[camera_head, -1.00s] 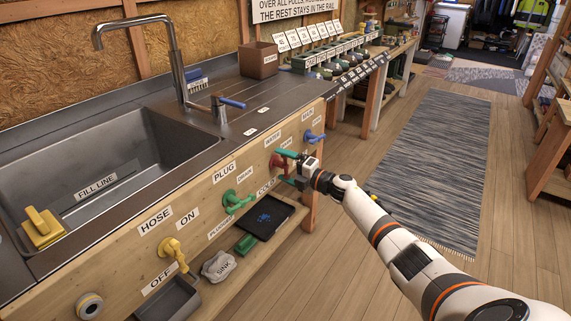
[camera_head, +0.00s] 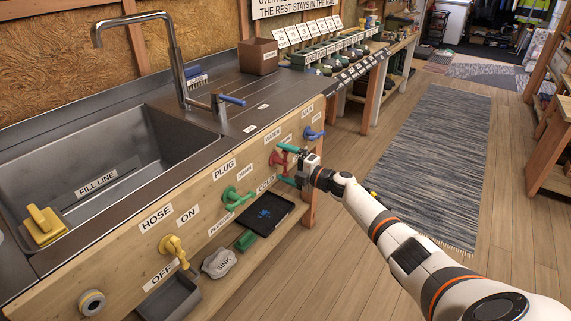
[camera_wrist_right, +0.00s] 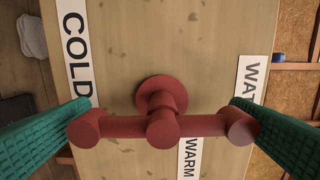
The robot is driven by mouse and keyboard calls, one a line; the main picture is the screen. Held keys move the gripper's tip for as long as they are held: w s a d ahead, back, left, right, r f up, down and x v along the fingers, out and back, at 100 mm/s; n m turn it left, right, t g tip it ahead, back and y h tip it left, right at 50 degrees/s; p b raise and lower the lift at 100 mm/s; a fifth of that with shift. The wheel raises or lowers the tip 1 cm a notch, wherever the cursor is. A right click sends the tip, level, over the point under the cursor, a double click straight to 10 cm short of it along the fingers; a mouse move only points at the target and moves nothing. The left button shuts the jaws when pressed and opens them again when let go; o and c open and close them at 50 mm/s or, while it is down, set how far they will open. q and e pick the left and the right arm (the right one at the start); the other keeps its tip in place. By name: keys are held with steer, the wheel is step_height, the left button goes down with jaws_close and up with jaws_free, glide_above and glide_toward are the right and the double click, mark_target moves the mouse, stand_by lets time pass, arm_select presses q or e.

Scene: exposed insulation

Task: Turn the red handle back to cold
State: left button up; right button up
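The red handle (camera_head: 277,160) is on the wooden front panel under the counter. In the right wrist view the red handle (camera_wrist_right: 162,126) is a bar across a round stem, reaching from near the COLD label (camera_wrist_right: 76,50) toward the WATER label (camera_wrist_right: 250,85). The WARM label (camera_wrist_right: 190,158) is below it, partly hidden. My right gripper (camera_head: 289,165) is at the handle with its green fingers spread. In the wrist view my right gripper (camera_wrist_right: 162,112) has one finger by each bar end; I cannot tell if they touch. My left gripper is out of view.
A green handle (camera_head: 235,199) and a yellow tap (camera_head: 174,249) are left of the red handle, and a blue handle (camera_head: 314,134) is to its right. The floor to the right is open.

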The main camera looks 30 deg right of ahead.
steer(key=shift+s+d, duration=0.2)
steer(key=shift+s, duration=0.2)
steer(key=v, duration=0.2)
steer(key=shift+s+d+p, duration=0.1)
steer(key=shift+s+p, duration=0.25)
steer(key=shift+p, duration=0.05)
arm_select(q)
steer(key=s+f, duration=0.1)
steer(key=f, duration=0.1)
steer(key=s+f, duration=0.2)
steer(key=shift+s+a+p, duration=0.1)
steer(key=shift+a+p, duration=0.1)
steer(key=shift+p, duration=0.15)
arm_select(e)
glide_toward(288, 165)
steer(key=shift+s+d+r, duration=0.15)
steer(key=shift+s, duration=0.5)
